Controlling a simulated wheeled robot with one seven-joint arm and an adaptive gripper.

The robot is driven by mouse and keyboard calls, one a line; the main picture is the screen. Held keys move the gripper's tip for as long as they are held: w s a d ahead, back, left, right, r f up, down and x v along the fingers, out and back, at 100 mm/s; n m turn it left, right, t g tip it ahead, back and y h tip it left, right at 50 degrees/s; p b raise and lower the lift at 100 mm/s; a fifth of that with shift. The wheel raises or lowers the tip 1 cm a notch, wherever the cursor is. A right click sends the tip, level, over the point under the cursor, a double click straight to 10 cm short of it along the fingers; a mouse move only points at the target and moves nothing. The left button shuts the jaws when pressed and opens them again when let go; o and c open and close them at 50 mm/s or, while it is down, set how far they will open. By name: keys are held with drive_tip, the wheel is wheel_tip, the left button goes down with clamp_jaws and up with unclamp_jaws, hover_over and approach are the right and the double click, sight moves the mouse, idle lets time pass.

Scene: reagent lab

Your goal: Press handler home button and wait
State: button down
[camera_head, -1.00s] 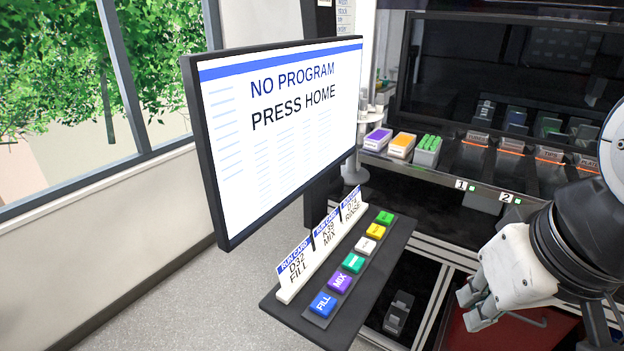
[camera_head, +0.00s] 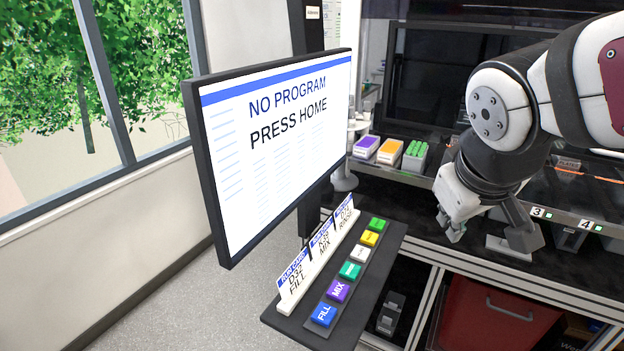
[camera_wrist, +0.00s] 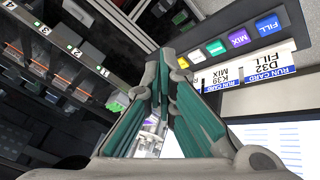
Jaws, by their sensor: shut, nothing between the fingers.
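The monitor (camera_head: 275,140) reads "NO PROGRAM PRESS HOME". A row of coloured buttons sits on a dark shelf (camera_head: 385,262) below it: blue FILL (camera_head: 324,314), purple MIX (camera_head: 338,290), teal (camera_head: 350,270), white (camera_head: 360,253), yellow (camera_head: 369,238) and green (camera_head: 377,223). The small labels past MIX are too small to read. My gripper (camera_head: 452,232) is shut and empty, to the right of the row and apart from it. In the wrist view the buttons, such as the teal one (camera_wrist: 216,48), lie right of the fingertips.
Run cards (camera_head: 322,247) stand in a white holder between monitor and buttons. Purple, orange and green-topped boxes (camera_head: 390,151) stand on the bench behind. Numbered bench slots (camera_head: 560,218) and a red drawer (camera_head: 500,315) lie at the right.

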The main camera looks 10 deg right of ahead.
drive_tip(key=w+d+r+n+t+p, duration=0.1)
drive_tip(key=w+d+n+p, duration=0.25)
drive_tip(key=w, duration=0.75)
drive_tip(key=n+y+p, duration=0.6)
drive_tip(key=n+y, duration=0.2)
drive_tip(key=n, duration=0.3)
hover_over(359, 254)
wheel_tip(359, 254, down, 15)
drive_tip(key=shift+r+t, duration=0.2)
drive_tip(key=shift+t, duration=0.2)
drive_tip(key=shift+f+b, duration=0.85)
drive_tip(key=shift+f, duration=3.55)
drive_tip(key=shift+f, duration=0.4)
